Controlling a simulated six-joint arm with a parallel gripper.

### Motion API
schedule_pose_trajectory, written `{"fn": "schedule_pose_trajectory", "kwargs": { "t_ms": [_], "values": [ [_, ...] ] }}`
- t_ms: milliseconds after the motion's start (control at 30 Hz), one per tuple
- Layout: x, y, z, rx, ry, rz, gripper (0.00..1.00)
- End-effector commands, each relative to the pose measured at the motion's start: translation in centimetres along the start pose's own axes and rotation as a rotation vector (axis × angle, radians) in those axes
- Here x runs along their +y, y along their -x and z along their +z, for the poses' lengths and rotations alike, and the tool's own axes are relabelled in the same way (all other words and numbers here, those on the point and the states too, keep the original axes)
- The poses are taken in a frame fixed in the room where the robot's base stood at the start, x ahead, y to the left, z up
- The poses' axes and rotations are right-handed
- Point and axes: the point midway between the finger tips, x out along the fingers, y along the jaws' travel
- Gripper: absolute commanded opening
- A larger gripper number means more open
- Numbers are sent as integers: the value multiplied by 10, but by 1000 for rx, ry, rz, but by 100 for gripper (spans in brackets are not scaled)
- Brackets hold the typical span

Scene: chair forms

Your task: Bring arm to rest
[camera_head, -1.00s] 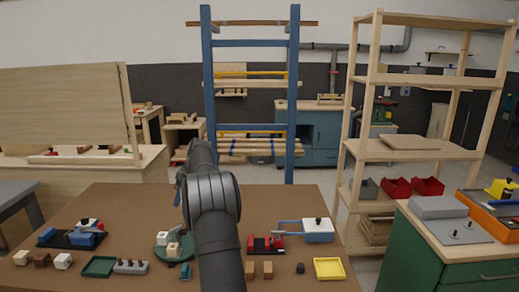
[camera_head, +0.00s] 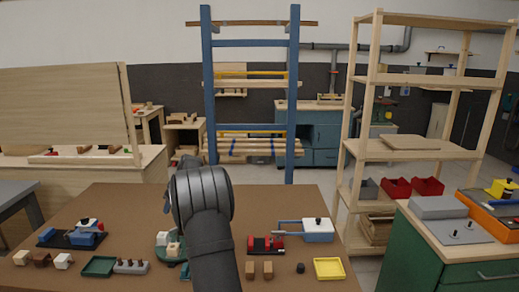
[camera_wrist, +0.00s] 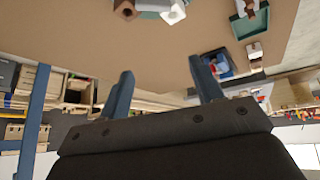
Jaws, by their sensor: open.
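My gripper (camera_wrist: 163,85) shows in the wrist view with two blue-grey fingers spread wide apart and nothing between them. In the head view my dark grey arm rises from the bottom middle over the brown table (camera_head: 130,205), and the gripper is mostly hidden behind it. In the wrist view the table (camera_wrist: 130,45) lies beyond the fingertips, and the fingers appear clear of its objects.
A blue device on a dark base (camera_head: 72,237) stands at the table's left. A green tray (camera_head: 99,266), wooden blocks (camera_head: 259,269), a red clamp (camera_head: 266,244), a white-blue box (camera_head: 317,230) and a yellow tray (camera_head: 329,268) surround the arm. The table's back is clear.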

Motion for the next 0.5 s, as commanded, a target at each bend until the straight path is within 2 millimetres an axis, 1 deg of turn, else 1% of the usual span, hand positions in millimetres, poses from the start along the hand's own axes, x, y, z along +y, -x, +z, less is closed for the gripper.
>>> {"fn": "schedule_pose_trajectory", "kwargs": {
  "t_ms": [200, 500],
  "values": [
    [-14, -14, 0, 47, -75, 62, 60],
    [-31, -27, 5, 115, -180, 150, 60]
  ]
}}
